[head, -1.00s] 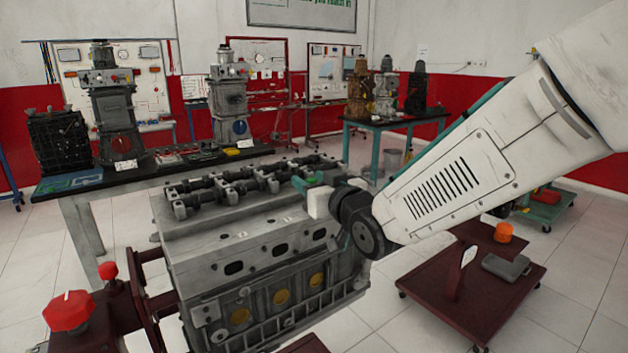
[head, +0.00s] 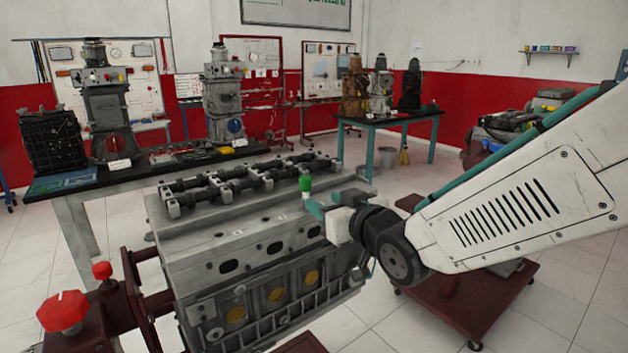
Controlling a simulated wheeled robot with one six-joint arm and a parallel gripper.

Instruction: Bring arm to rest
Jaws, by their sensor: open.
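My arm (head: 520,215) comes in from the right edge, white with a dark wrist joint. My gripper (head: 317,203), with teal fingers on a white block, is at its end, over the right end of the grey engine block (head: 245,240). Its jaws are open, and I see nothing held between them. A small bright green piece (head: 306,184) stands upright just past the fingertips, at the far right end of the engine top. It looks apart from the fingers, though its base is partly hidden.
A red knob (head: 64,312) on the engine stand is at front left. A bench (head: 75,187) with engine trainers stands behind. A dark red cart (head: 470,310) is below my arm. A teal-legged table (head: 370,145) stands farther back, with open floor in front.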

